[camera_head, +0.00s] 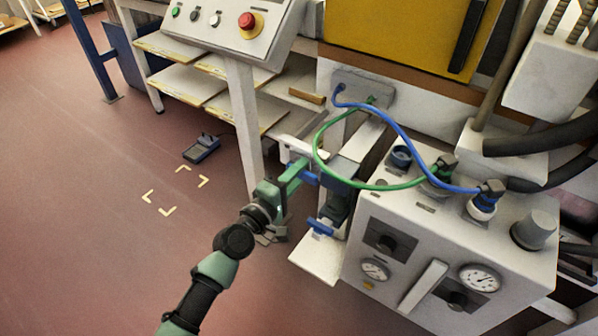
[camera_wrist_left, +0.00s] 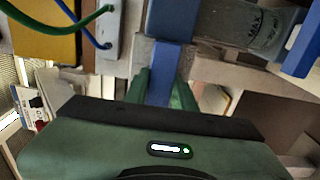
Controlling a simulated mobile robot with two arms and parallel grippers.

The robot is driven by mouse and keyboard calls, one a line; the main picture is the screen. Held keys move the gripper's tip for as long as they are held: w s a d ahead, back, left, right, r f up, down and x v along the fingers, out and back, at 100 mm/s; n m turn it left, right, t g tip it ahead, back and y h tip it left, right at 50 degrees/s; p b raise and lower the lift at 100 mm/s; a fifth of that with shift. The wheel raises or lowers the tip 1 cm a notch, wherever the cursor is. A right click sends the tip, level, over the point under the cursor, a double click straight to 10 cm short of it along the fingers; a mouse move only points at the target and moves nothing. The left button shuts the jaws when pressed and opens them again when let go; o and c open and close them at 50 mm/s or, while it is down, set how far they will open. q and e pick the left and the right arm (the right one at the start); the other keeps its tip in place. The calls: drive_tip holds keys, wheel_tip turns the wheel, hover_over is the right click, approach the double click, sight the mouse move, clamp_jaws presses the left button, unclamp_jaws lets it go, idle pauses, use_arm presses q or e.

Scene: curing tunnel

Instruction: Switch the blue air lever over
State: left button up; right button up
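The blue air lever (camera_wrist_left: 160,72) sticks out from the air unit toward my left wrist camera. In the head view only a small blue part (camera_head: 305,175) shows beside my left gripper (camera_head: 295,176). In the wrist view the green fingers of that gripper (camera_wrist_left: 161,92) lie on both sides of the lever, with no clear gap, so it looks shut on it. The air unit has a dark clear bowl (camera_head: 338,207) marked MAX, also in the wrist view (camera_wrist_left: 245,30). A second blue part (camera_head: 320,228) sits below the bowl. My right gripper is not in view.
A grey control box (camera_head: 425,225) with gauges and knobs stands right of the lever. Blue and green hoses (camera_head: 385,187) loop above it. Red floor at left is largely free.

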use_arm(q)
drive_tip(key=o, duration=0.4)
drive_tip(key=shift+s+a, duration=0.1)
drive_tip(key=v, duration=0.7)
drive_tip(key=shift+s+a, duration=0.2)
drive_tip(key=shift+s, duration=0.05)
